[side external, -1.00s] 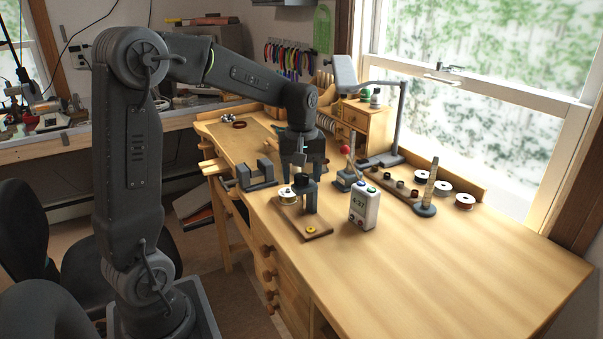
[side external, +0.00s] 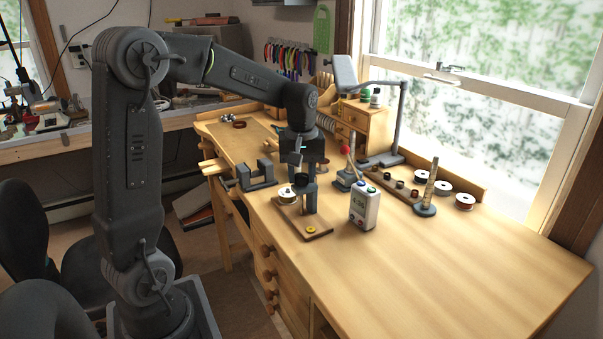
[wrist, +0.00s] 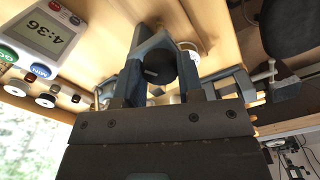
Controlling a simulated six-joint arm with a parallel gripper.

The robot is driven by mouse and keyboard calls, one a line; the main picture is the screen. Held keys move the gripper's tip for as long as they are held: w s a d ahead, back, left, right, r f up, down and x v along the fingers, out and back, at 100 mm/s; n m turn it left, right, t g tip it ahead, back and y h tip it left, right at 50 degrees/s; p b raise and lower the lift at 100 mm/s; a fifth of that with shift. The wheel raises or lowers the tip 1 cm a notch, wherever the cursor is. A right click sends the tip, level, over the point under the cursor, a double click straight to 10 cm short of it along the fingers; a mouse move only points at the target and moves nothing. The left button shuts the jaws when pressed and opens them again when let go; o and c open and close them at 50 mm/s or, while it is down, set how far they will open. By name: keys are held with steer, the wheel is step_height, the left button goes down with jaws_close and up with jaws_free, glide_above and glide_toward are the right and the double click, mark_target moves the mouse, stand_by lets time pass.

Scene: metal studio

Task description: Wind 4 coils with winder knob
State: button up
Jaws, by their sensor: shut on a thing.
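The winder stands on a brown wooden board (side external: 321,236) near the bench's left edge. It has a dark upright post (side external: 310,203), and a spool with a white rim (side external: 287,195) sits beside the post. My gripper (side external: 308,177) points down over the top of the post. In the wrist view my gripper (wrist: 160,72) has its two fingers on either side of the dark round winder knob (wrist: 161,66) and is shut on it. In the side view the fingers and arm mostly hide the knob. The number of coils on the spool is too small to tell.
A white timer (side external: 364,207) stands just right of the winder; it reads 4:36 in the wrist view. A dark vise (side external: 257,176) is to the left. The front right bench is clear.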

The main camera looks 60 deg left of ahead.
mark_target(301, 176)
steer(key=m, duration=1.1)
steer(key=shift+m, duration=0.4)
stand_by(0.4)
steer(key=o, duration=0.9)
step_height(301, 176, up, 14)
steer(key=shift+f, duration=0.1)
